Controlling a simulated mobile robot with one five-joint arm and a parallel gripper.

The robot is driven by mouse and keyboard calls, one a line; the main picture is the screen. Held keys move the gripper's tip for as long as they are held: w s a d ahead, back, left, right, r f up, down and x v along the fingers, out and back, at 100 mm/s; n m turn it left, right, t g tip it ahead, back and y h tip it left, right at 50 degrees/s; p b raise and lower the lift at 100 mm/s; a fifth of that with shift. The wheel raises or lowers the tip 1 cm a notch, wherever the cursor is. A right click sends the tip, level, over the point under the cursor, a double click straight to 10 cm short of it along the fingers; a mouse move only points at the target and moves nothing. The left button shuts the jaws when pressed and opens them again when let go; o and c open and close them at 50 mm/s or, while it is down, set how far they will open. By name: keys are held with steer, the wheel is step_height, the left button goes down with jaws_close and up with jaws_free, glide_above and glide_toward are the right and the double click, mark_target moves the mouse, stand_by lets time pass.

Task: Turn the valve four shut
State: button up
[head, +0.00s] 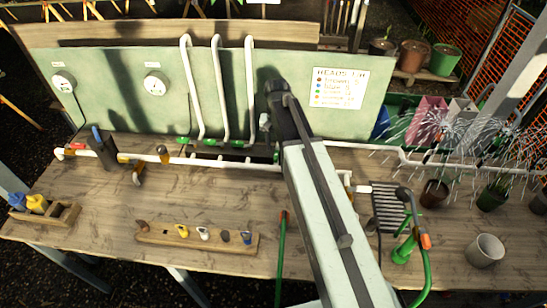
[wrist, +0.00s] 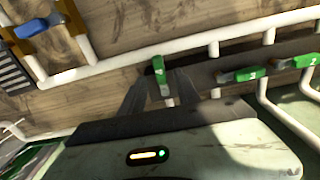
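A small green valve handle (wrist: 158,68) shows in the wrist view, between the fingertips of my gripper (wrist: 160,82). It stands roughly upright in the picture, crossing the line of the white pipe; I cannot read its number clearly. My gripper is open, one dark finger on each side, with no clear contact. Two more green handles, marked with numbers, lie to the right: a nearer one (wrist: 242,74) and a farther one (wrist: 305,60); both lie more nearly along the pipe. In the head view green handles (head: 208,142) show at the pipe feet, and my arm hides the area at my fingertips.
White riser pipes (head: 219,90) stand against the green panel (head: 110,90). A blue-handled valve (wrist: 32,27) is at the wrist view's upper left. A drain grate (head: 387,208), a grey pot (head: 486,250) and spraying water lie right. A tag board (head: 190,238) lies in front.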

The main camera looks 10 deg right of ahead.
mark_target(276, 154)
step_height(276, 154, down, 4)
steer(key=b, duration=0.2)
steer(key=shift+b, duration=0.3)
steer(key=shift+r, duration=0.1)
jaws_close()
stand_by(1.0)
